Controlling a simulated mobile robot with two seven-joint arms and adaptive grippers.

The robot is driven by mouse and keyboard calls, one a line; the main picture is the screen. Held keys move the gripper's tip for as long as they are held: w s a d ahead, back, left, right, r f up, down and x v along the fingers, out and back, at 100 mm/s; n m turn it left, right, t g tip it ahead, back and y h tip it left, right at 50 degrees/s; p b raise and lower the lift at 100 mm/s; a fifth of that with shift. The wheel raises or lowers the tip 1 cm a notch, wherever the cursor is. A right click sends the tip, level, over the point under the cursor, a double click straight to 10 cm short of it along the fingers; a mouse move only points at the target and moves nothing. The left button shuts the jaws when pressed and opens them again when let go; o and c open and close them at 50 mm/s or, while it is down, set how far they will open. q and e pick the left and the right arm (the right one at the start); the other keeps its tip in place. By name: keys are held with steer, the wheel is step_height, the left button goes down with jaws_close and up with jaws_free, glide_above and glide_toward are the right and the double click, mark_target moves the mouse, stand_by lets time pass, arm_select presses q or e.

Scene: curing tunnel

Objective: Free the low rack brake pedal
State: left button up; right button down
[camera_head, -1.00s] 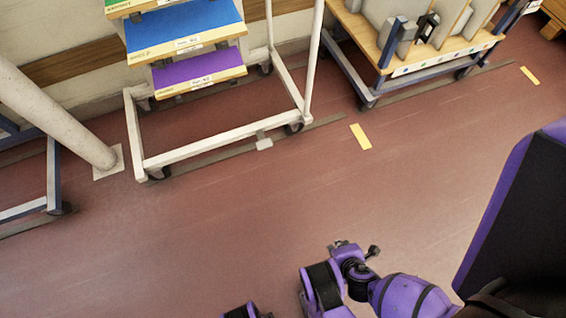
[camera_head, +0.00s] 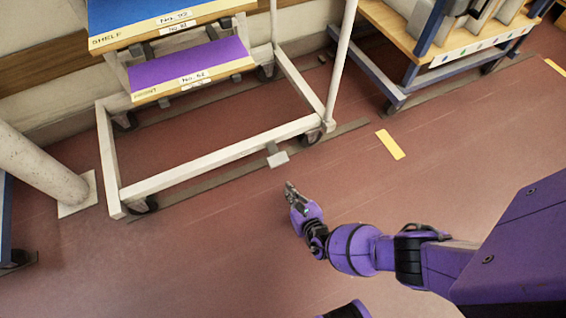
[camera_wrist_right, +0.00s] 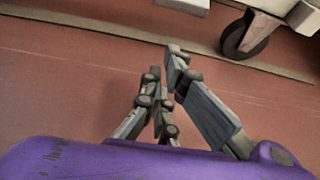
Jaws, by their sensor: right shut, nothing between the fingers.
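The brake pedal (camera_head: 277,158) is a small pale grey plate on a short stem, low on the front bar of the white rack frame (camera_head: 215,158). My right gripper (camera_head: 289,187) is shut and empty, just in front of the pedal and apart from it in the head view. In the right wrist view, its fingers (camera_wrist_right: 163,65) point toward a pale block at the top edge, probably the pedal (camera_wrist_right: 186,5), cut off by the frame. My left gripper is not in view.
A rack caster (camera_wrist_right: 245,37) stands right of the fingers in the wrist view. Purple and blue shelves (camera_head: 192,68) hang above the rack base. A round column (camera_head: 38,165) stands at left, a blue-framed cart (camera_head: 400,90) at right. The red floor in front is clear.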

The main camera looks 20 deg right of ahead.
steer(key=b+x, duration=0.3)
steer(key=x, duration=0.2)
steer(key=shift+w+a+f, duration=0.1)
steer(key=shift+w+f, duration=0.05)
steer(key=shift+f, duration=0.05)
steer(key=b+x, duration=0.2)
steer(key=x, duration=0.1)
steer(key=shift+w+b, duration=0.3)
steer(key=shift+b, duration=0.05)
steer(key=shift+s+r, duration=0.25)
steer(key=shift+r, duration=0.15)
steer(key=shift+s+r, duration=0.2)
steer(key=shift+r, duration=0.6)
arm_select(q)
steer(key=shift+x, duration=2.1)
arm_select(e)
steer(key=shift+s+r, duration=0.15)
steer(key=shift+r, duration=0.6)
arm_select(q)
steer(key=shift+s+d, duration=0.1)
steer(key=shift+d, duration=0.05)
